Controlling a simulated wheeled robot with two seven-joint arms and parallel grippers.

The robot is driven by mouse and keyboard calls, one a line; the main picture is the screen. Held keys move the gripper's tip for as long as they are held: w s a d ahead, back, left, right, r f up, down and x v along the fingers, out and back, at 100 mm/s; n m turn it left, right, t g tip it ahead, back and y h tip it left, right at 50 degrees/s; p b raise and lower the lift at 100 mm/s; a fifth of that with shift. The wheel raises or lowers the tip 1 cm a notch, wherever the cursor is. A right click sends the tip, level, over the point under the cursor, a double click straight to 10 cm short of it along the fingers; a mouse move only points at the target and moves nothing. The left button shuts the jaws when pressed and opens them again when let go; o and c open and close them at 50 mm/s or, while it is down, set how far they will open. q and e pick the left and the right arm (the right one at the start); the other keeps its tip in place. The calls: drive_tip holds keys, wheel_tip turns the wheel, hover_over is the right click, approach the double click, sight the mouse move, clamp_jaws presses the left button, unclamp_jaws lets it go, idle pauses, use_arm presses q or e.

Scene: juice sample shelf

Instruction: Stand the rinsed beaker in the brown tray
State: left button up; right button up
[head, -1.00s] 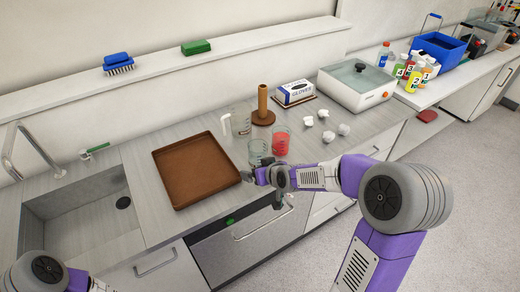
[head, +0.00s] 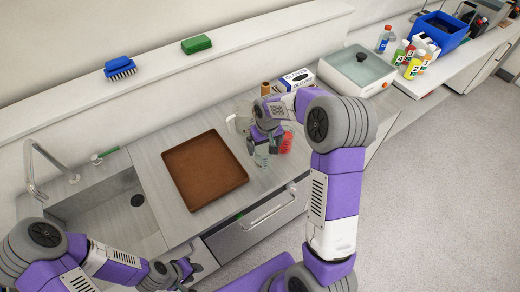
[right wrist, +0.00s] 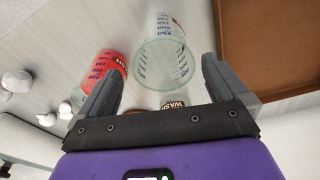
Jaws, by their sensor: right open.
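The brown tray (head: 205,170) lies empty on the counter to the right of the sink. It also shows at the right of the right wrist view (right wrist: 275,45). A clear beaker (head: 261,159) with blue markings stands to the right of the tray, partly hidden by my right gripper (head: 262,146). In the right wrist view the clear beaker (right wrist: 165,55) is ahead of and between the open fingers of my right gripper (right wrist: 162,70); contact cannot be told. My left gripper (head: 188,272) is low at the front left; its jaw opening is unclear.
A beaker of red liquid (head: 287,143) stands close to the right of the clear beaker. A transparent vessel with a white handle (head: 231,123) is behind. The sink (head: 105,205) is at the left.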

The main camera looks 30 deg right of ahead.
drive_tip(key=f, duration=0.6)
drive_tip(key=shift+w+a+f, duration=0.1)
drive_tip(key=shift+a, duration=0.1)
drive_tip(key=shift+c, duration=0.3)
drive_tip(key=c, duration=1.1)
